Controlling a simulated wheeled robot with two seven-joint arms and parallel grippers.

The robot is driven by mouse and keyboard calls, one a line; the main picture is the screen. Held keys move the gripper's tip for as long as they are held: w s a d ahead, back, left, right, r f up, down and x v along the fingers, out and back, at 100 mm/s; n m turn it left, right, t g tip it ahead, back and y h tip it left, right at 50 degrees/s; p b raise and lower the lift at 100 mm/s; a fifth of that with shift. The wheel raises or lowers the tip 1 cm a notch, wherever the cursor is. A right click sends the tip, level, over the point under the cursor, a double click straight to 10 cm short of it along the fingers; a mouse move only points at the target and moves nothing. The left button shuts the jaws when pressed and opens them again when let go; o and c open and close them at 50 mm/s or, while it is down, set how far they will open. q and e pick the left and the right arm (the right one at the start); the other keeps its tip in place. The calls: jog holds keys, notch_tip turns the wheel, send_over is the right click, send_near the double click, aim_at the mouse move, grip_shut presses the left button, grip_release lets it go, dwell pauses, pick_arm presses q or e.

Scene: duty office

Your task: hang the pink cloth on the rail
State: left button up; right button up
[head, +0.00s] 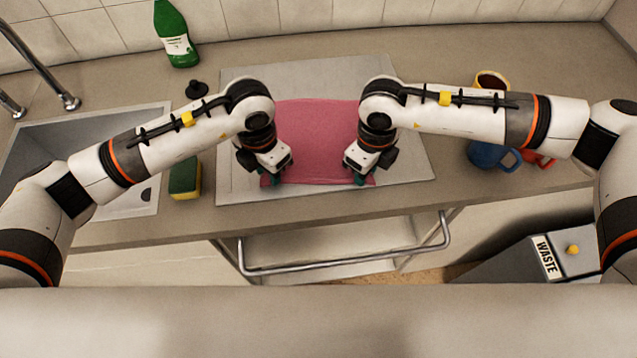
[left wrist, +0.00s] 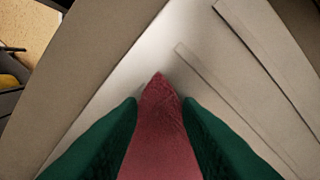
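The pink cloth (head: 316,140) lies spread flat on a pale board on the counter. The metal rail (head: 345,267) runs along the counter's front, below its edge, and is bare. My left gripper (head: 273,180) is at the cloth's front left corner. In the left wrist view its green fingers (left wrist: 160,108) stand apart, with a corner of the cloth (left wrist: 158,135) showing between them. My right gripper (head: 359,182) is at the front right corner; its fingers are mostly hidden beneath its body, so its opening is unclear. My arms hide parts of the cloth's sides.
A sink (head: 70,135) with a tap (head: 40,65) and a sponge (head: 185,178) are at left. A green bottle (head: 176,35) stands at the back. A blue mug (head: 490,156) and other mugs are at right. A waste bin (head: 575,262) stands below right.

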pick_arm(q)
jog(key=shift+a+f, duration=0.1)
grip_shut()
pick_arm(e)
jog(key=shift+f, duration=0.1)
grip_shut()
jog(key=shift+d, duration=0.1)
